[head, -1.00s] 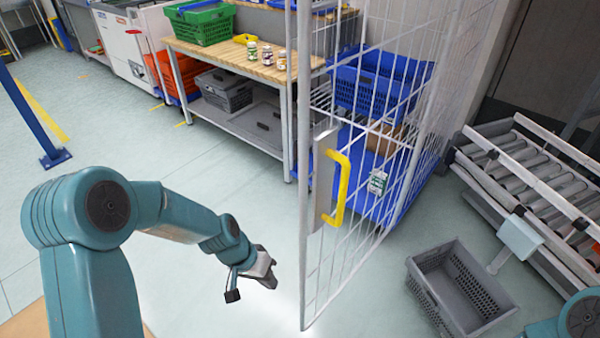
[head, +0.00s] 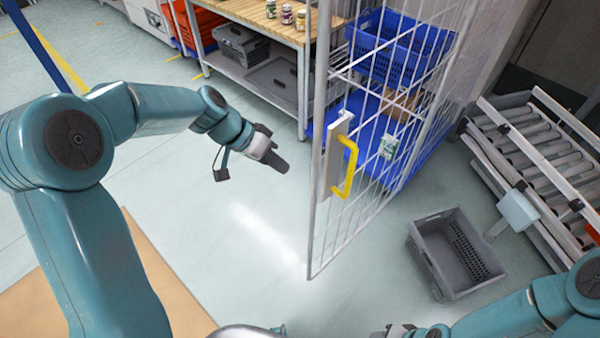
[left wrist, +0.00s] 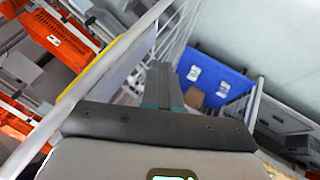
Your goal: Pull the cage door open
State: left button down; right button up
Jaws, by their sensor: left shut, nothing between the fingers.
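The cage door (head: 362,150) is a white wire-mesh panel with a pale post along its near edge. A yellow handle (head: 348,168) sits on a light plate beside that post. My left gripper (head: 281,163) is shut and empty, left of the post at about the handle's height in the picture, apart from the handle. In the left wrist view, its closed fingers (left wrist: 164,84) point toward the mesh, and a yellow strip, likely the handle, shows at upper left. My right gripper (head: 394,330) is partly cut off at the bottom edge; its jaws are unclear.
Inside the cage are a blue crate (head: 395,48), a cardboard box (head: 402,103) and a white container (head: 389,146). A grey crate (head: 425,262) lies on the floor right of the door. A roller conveyor (head: 535,150) stands at right, a workbench (head: 262,22) behind. Floor left of the door is clear.

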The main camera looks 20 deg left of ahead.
pick_arm(q)
jog(key=d, duration=0.1)
jog(key=d+f+p, duration=0.1)
jog(key=d, duration=0.1)
jog(key=d+f, duration=0.1)
jog(key=d, duration=0.1)
jog(key=shift+w+d+f, duration=0.1)
jog(key=shift+d+f, duration=0.05)
jog(key=shift+d, duration=0.05)
pick_arm(e)
jog(key=shift+r, duration=0.8)
